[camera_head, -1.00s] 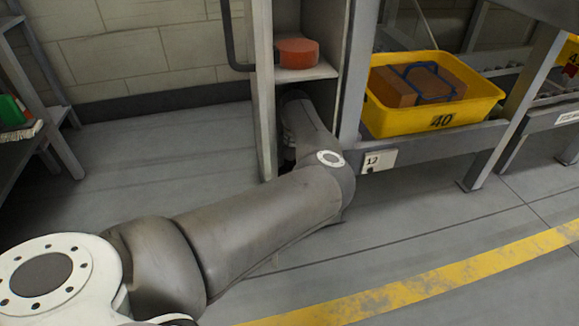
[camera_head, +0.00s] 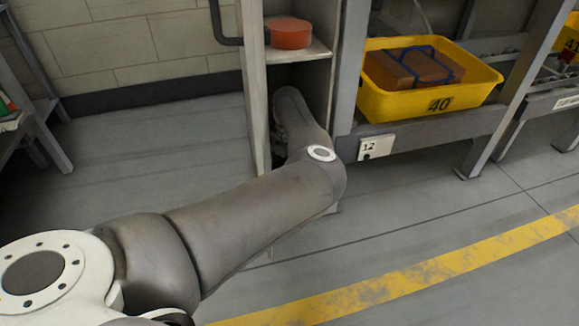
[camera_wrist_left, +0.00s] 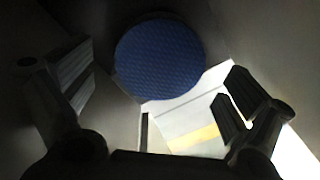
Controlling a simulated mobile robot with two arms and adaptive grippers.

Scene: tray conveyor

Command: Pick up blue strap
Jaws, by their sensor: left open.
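A round, dark blue disc with a woven face, which looks like the coiled blue strap (camera_wrist_left: 160,58), shows in the left wrist view at the upper middle. My left gripper (camera_wrist_left: 157,75) is open, with one finger at each side of the picture and the blue disc ahead between them. No contact between fingers and disc can be seen. In the head view my left arm reaches into the lower compartment of a narrow grey shelf unit, which hides the gripper and the blue disc. My right gripper is not in view.
An orange round roll (camera_head: 290,33) sits on the shelf board (camera_head: 300,53) above my arm. Grey posts stand close beside my arm. The floor in front is clear.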

